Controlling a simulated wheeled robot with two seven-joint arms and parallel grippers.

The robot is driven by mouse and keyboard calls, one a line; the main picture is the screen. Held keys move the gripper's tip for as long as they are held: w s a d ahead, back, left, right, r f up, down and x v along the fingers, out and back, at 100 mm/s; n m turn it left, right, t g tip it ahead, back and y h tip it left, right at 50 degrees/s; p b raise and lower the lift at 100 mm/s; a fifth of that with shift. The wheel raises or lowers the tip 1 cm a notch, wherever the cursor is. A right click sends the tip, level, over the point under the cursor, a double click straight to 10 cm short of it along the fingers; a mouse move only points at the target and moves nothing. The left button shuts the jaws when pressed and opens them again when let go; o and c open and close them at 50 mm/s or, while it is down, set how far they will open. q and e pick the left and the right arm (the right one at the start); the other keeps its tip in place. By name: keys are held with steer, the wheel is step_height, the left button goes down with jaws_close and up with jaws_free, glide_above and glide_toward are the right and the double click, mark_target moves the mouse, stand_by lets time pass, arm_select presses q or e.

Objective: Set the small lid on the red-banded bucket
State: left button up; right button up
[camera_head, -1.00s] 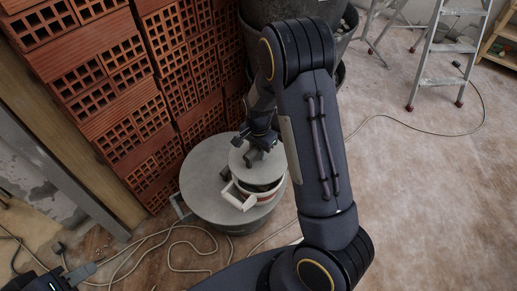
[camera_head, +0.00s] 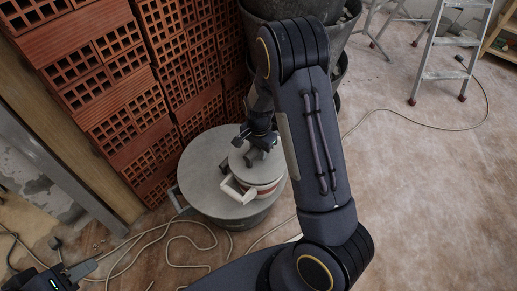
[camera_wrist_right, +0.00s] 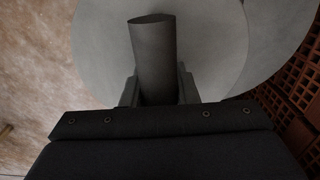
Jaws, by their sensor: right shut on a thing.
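The small grey lid (camera_head: 241,168) is round with a thick grey post handle (camera_wrist_right: 153,60), and its disc fills the middle of the right wrist view (camera_wrist_right: 100,45). My right gripper (camera_head: 262,146) is shut on that handle. The lid lies over the mouth of the red-banded bucket (camera_head: 266,191), a small white pail with a red band and a white side handle. Whether the lid is seated or slightly above the rim cannot be told. My left gripper (camera_head: 72,276) is at the bottom left corner, away from the bucket; its jaw opening is unclear.
The bucket stands on the wide grey round top (camera_head: 205,190) of a larger container. Stacked red hollow bricks (camera_head: 110,80) rise close behind at left. Dark rubble buckets (camera_head: 300,12) stand at the back. Cables (camera_head: 180,240) lie on the floor; a stepladder (camera_head: 450,50) stands at right.

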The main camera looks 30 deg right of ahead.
steer(key=shift+f, duration=0.4)
steer(key=shift+f+b, duration=0.35)
steer(key=shift+f, duration=0.2)
steer(key=shift+f+b, duration=0.4)
steer(key=o, duration=1.1)
steer(key=shift+r, duration=0.1)
steer(key=shift+r, duration=0.1)
